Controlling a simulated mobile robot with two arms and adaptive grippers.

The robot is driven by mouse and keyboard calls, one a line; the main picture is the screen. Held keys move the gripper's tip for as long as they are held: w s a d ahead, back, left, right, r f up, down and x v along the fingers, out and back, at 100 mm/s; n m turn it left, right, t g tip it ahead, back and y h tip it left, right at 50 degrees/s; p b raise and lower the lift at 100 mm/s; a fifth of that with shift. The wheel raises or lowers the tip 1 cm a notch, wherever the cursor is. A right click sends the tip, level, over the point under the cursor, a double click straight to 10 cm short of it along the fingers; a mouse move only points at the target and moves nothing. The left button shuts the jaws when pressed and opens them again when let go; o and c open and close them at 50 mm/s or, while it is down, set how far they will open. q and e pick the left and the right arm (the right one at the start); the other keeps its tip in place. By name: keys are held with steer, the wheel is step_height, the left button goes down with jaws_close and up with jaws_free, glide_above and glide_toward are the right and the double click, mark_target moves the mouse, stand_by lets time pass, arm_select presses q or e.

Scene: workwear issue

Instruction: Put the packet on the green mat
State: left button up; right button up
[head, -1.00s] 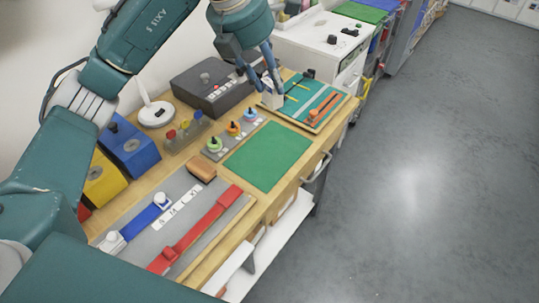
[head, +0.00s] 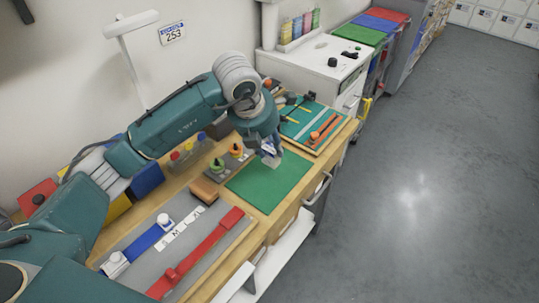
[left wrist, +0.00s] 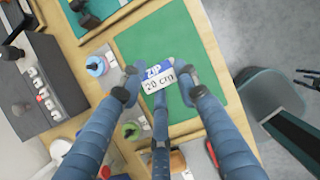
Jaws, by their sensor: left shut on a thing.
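The packet (left wrist: 158,77), a small white and blue pouch reading "ZIP 20 cm", is gripped between the fingers of my left gripper (left wrist: 158,88). In the head view the packet (head: 270,158) shows pale below my left gripper (head: 266,150), partly hidden by it. The green mat (head: 268,184) lies flat and bare on the wooden bench. The packet is over the mat's far-left part; I cannot tell whether it touches the mat. The mat also fills much of the left wrist view (left wrist: 206,50) behind the packet.
A grey board with coloured knobs (head: 219,165) stands left of the mat, a brown block (head: 204,190) near its near-left corner. A grey tray with red and blue straps (head: 190,245) lies nearer. A teal tool board (head: 312,122) is beyond the mat.

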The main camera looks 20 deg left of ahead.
mark_target(269, 156)
arm_select(q)
step_height(269, 156, down, 4)
steer(key=shift+f+p, duration=0.1)
steer(key=shift+p, duration=0.3)
steer(key=shift+f, duration=0.2)
steer(key=o, duration=1.1)
steer(key=b+v, duration=0.2)
steer(key=v, duration=1)
steer(key=shift+a, duration=0.1)
